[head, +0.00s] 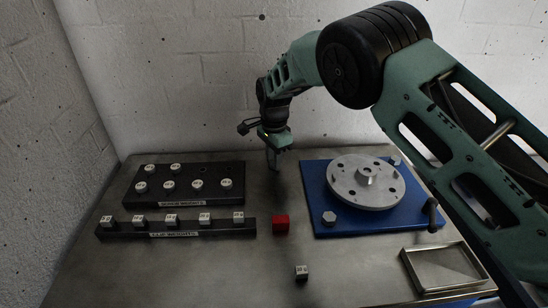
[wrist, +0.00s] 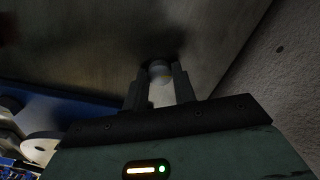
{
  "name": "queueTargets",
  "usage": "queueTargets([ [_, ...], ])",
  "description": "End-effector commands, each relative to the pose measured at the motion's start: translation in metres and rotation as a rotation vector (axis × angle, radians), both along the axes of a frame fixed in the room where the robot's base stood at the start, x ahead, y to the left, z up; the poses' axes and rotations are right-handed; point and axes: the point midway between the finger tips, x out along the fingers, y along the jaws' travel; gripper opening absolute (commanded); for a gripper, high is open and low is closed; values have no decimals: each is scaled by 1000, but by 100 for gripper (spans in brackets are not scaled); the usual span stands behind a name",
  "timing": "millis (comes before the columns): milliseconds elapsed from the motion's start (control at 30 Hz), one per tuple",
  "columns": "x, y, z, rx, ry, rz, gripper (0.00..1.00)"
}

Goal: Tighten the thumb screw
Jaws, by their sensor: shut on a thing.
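My gripper (head: 272,160) hangs fingers-down near the back wall, above the table between the black weight rack and the blue base. In the wrist view its two dark fingers (wrist: 160,88) are shut on a small pale cylindrical piece (wrist: 160,70); what it is exactly I cannot tell. A round grey metal rotor disc (head: 366,190) with holes and a centre hub sits on the blue base (head: 345,225). A grey hex-shaped knob (head: 329,217) is at the base's front left. A dark upright handle (head: 432,215) stands at its right. Which part is the thumb screw is not clear.
A black rack (head: 232,168) of round white-topped weights and a strip (head: 120,232) of white-topped cubes stand at left. A red cube (head: 281,224) and a small white-topped cube (head: 301,272) lie mid-table. A shallow metal tray (head: 445,268) is at front right.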

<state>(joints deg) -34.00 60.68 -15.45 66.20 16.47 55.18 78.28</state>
Motion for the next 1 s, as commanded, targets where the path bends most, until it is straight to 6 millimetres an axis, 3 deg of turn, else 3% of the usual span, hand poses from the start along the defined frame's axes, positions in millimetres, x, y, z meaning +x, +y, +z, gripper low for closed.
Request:
queueTargets([
  [400,2,0,2,1,-5,-250,4],
  [1000,2,0,2,1,-5,-313,4],
])
